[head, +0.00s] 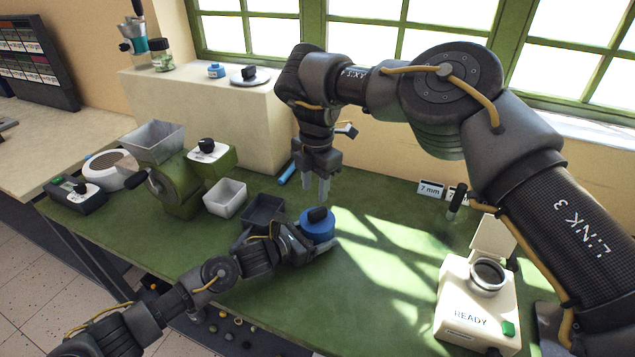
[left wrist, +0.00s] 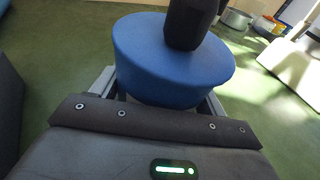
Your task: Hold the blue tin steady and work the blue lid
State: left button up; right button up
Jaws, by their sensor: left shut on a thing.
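The blue tin (head: 318,232) stands upright on the green table. A blue top with a black knob (head: 317,215) sits on it; I cannot make out a seam between lid and tin. In the left wrist view the tin (left wrist: 165,70) fills the upper middle, with the black knob (left wrist: 188,22) on top. My left gripper (head: 315,246) is shut on the tin, low on its sides, one finger on each side. My right gripper (head: 316,192) points down just behind the tin, apart from the knob, with its two fingers spread and nothing between them.
A dark open tray (head: 264,209) and a pale grey box (head: 225,198) stand left of the tin. A cream machine marked READY (head: 478,302) stands at the right. A blue stick (head: 287,172) lies at the back.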

aim_at(318, 210)
jog(key=shift+w+d+r, duration=0.1)
jog(key=shift+w+d, duration=0.15)
jog(key=shift+d, duration=0.1)
notch_tip(318, 210, down, 8)
jog(key=shift+r, duration=0.15)
pick_arm(q)
jog(key=shift+f, duration=0.1)
pick_arm(e)
jog(key=shift+r, duration=0.2)
jog(key=shift+c, duration=1.1)
grip_shut()
pick_arm(q)
jog(key=o, duration=0.7)
jog(key=c, duration=0.9)
